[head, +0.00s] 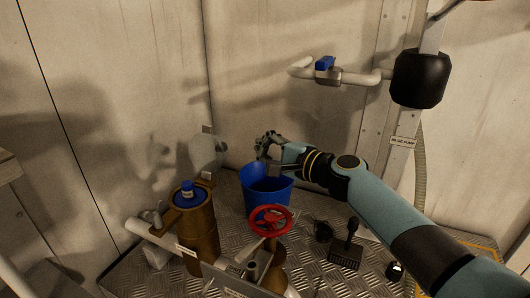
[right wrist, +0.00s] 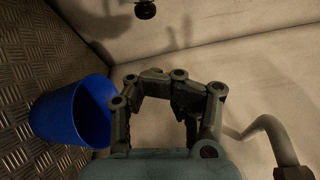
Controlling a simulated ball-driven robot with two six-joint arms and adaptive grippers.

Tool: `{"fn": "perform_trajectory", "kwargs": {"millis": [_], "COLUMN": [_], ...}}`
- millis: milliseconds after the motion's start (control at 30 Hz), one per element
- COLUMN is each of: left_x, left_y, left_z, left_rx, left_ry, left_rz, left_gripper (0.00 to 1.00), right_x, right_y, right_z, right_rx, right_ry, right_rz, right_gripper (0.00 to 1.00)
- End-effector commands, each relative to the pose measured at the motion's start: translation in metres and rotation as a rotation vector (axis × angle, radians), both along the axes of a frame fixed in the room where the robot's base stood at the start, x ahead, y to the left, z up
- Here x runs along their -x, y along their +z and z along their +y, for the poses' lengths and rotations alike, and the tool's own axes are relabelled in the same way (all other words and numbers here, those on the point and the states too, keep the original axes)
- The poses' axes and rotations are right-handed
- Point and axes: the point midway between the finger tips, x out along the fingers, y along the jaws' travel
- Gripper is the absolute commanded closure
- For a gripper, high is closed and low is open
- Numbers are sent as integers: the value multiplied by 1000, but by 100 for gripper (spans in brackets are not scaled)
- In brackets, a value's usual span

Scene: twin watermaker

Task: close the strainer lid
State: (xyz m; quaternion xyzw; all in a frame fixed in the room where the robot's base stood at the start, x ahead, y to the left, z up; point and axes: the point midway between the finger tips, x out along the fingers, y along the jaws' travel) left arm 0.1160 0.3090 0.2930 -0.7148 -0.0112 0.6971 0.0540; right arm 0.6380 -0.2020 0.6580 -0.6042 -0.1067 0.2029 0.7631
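A brass strainer body (head: 196,235) stands at the lower left in the head view. A pale, translucent round piece (head: 206,152), which looks like its lid, stands raised behind and above it, apart from the body's top. My left gripper is not in view.
A blue bucket (head: 266,188) stands below my right gripper. A red handwheel (head: 269,220) stands in front of it. A white pipe with a blue valve handle (head: 324,63) runs along the wall, upper right. Small black fittings (head: 345,250) stand on the metal floor at right.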

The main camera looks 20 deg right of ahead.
Motion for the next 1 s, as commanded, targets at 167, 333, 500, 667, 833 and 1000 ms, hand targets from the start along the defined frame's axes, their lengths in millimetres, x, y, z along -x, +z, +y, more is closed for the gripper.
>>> {"fn": "perform_trajectory", "kwargs": {"millis": [167,333,500,667,833,1000], "left_x": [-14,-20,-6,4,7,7], "left_y": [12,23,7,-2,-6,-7], "left_z": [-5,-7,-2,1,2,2], "left_rx": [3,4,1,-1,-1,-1], "left_ry": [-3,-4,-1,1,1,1], "left_rz": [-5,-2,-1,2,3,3], "left_gripper": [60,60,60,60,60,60], "right_x": [-31,-47,-33,-24,-21,-21], "right_y": [-6,-6,3,5,4,4], "right_z": [15,28,41,49,51,51], "right_rx": [1,2,2,2,4,4], "right_ry": [0,1,0,-1,0,0], "right_rz": [2,4,0,0,2,2], "right_gripper": [100,100,100,100,100,100]}}
